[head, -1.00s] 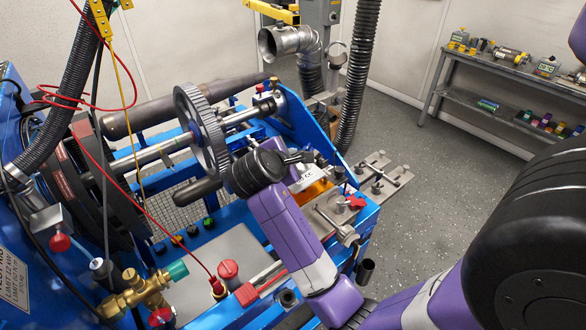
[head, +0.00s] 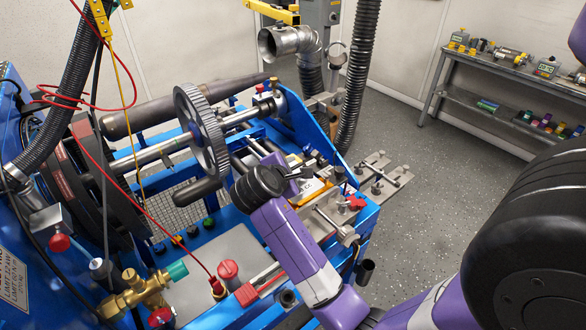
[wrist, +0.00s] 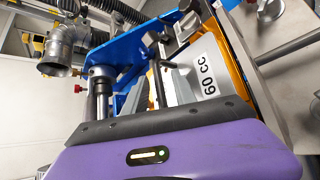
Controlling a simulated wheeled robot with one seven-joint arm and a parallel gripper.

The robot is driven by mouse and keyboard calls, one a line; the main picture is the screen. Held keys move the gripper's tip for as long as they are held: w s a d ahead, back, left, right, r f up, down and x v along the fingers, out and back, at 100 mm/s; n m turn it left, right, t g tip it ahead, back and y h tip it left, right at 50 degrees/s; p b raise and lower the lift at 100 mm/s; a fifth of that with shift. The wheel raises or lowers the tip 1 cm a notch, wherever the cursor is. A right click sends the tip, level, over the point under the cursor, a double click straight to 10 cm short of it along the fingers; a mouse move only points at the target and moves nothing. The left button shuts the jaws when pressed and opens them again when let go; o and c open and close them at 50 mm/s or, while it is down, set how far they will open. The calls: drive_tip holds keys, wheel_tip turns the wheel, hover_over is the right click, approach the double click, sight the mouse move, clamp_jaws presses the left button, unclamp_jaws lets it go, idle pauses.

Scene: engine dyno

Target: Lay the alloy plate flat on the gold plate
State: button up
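The gold plate (head: 309,190) shows as a small orange-gold patch on the blue bench, just beyond my gripper. My gripper (head: 306,171) is close to these parts, left of the gold in the head view. Its fingertips are hard to separate from the grey and dark parts, so its opening is unclear.
A large grey gear (head: 202,130) on a shaft stands left of my gripper. A red knob (head: 356,200) and metal clamps lie to the right. A brass valve (head: 135,291) stands at the front left. A shelf (head: 500,68) stands at the back right.

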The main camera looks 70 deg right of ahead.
drive_tip(key=v, duration=1.2)
drive_tip(key=a+f+t+y, duration=0.2)
drive_tip(key=a+f+t, duration=0.1)
drive_tip(key=a, duration=0.3)
drive_tip(key=s+a+f+t+y, duration=0.1)
drive_tip(key=a+f+t+y, duration=0.1)
drive_tip(key=a+f, duration=0.4)
drive_tip(key=s+a+f+t+y, duration=0.1)
drive_tip(key=a+f+t+y, duration=0.1)
drive_tip(key=a+f+t, duration=0.3)
drive_tip(key=shift+s+a+n, duration=0.2)
drive_tip(key=shift+a+n, duration=0.1)
drive_tip(key=shift+a, duration=0.5)
drive_tip(key=s+a+r+m+t+y, duration=0.5)
drive_tip(key=s+a+r+m, duration=0.3)
drive_tip(key=s, duration=0.6)
drive_tip(key=shift+s+a+r+y, duration=0.25)
drive_tip(key=shift+a+r+y, duration=0.15)
drive_tip(key=shift+a+r, duration=0.6)
drive_tip(key=shift+o, duration=0.5)
drive_tip(key=shift+a+f, duration=0.1)
drive_tip(key=shift+f, duration=0.05)
